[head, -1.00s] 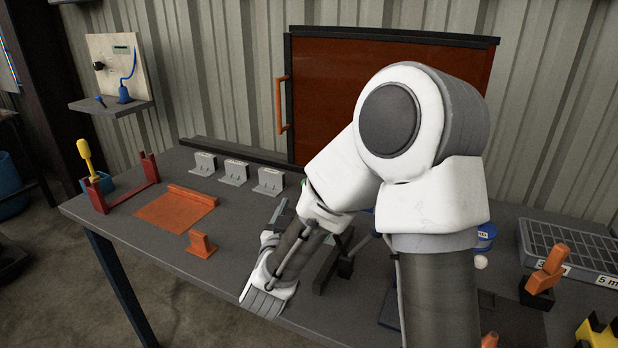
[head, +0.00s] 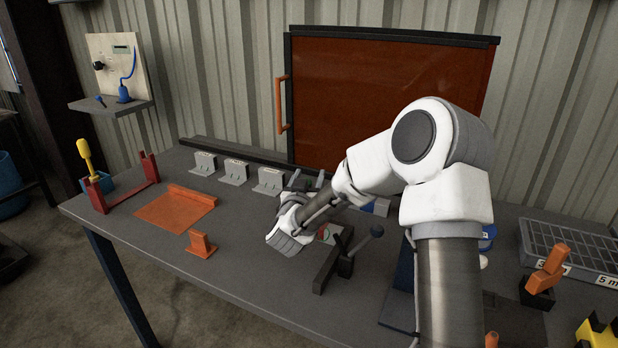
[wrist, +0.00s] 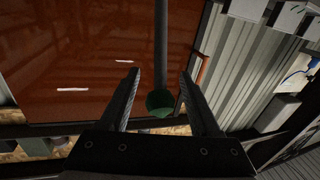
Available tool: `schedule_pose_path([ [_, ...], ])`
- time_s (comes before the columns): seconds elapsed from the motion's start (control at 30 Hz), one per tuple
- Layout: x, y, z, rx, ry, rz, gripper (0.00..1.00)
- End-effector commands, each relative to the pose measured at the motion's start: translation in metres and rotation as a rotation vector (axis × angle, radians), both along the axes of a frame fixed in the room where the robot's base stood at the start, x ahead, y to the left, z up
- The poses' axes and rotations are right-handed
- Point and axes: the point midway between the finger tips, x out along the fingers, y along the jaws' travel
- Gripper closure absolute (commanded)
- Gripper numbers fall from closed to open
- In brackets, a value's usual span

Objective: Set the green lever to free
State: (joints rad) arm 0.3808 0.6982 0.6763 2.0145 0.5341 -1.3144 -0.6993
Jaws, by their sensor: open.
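The green lever shows in the wrist view as a green ball knob (wrist: 160,103) on a straight grey rod. My gripper (wrist: 160,76) is open, with one finger on each side of the knob and a visible gap on both sides. In the head view my gripper's fingers (head: 307,181) point up near the middle of the bench. The green knob cannot be made out there, and my arm hides part of that spot. A small plate with red and green marks (head: 323,236) shows partly beside my arm; I cannot read it.
A red-brown cabinet door (head: 350,80) with an orange handle (head: 281,105) is behind. Grey brackets (head: 236,172) and an orange plate (head: 175,210) lie left.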

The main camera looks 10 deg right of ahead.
Motion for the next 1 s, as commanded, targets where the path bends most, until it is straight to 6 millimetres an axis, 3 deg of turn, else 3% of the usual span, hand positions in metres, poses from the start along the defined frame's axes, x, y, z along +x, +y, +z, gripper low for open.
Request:
schedule_pose_path([
  [0.1,-0.0002,0.0002,-0.0001,0.0,0.0,0.0,0.4],
  [0.43,-0.0005,0.0002,-0.0001,0.0,0.0,0.0,0.99],
  [1.0,-0.0007,0.0003,-0.0003,0.0,0.001,0.0,1.0],
])
